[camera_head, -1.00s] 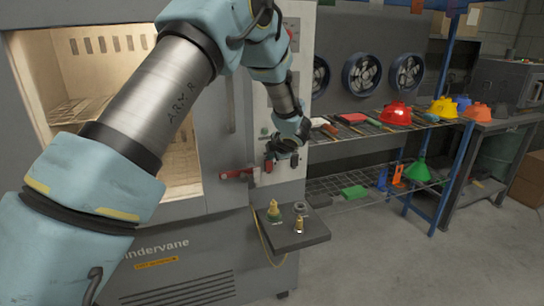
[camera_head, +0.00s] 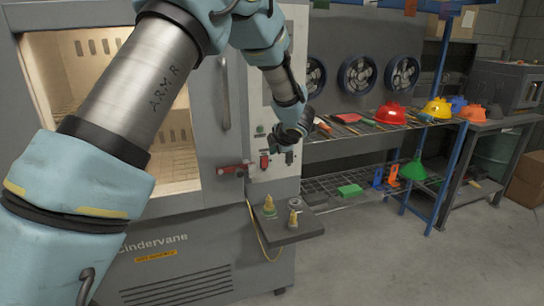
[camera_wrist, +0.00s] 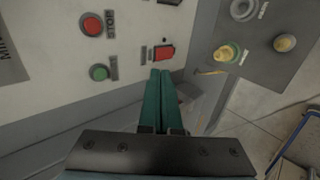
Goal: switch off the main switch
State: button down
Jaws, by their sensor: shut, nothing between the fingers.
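A red rocker switch (camera_wrist: 164,53) in a dark frame sits on the pale control panel, with small lettering beside it too blurred to read. It also shows in the head view (camera_head: 264,160) low on the oven's panel. I cannot tell which way it is set. My gripper (camera_wrist: 160,75) has its two green fingers together and empty, their tips just short of the switch in the wrist view. In the head view my gripper (camera_head: 289,156) is just right of the switch, apparently clear of it.
A red stop button (camera_wrist: 92,24) and a green button (camera_wrist: 99,72) share the panel. A red handle-like part (camera_head: 237,168) sits left of the switch. A small shelf (camera_head: 292,231) with fittings juts out below.

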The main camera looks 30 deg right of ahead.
jog(key=shift+s+a+r+b, duration=0.1)
jog(key=shift+s+r, duration=0.45)
jog(key=shift+r, duration=0.25)
jog(key=shift+s+a+r+b, duration=0.1)
jog(key=shift+s+r, duration=0.45)
jog(key=shift+r, duration=0.3)
jog(key=shift+s+a+r+b, duration=0.1)
jog(key=shift+s+r, duration=0.45)
jog(key=shift+r, duration=0.25)
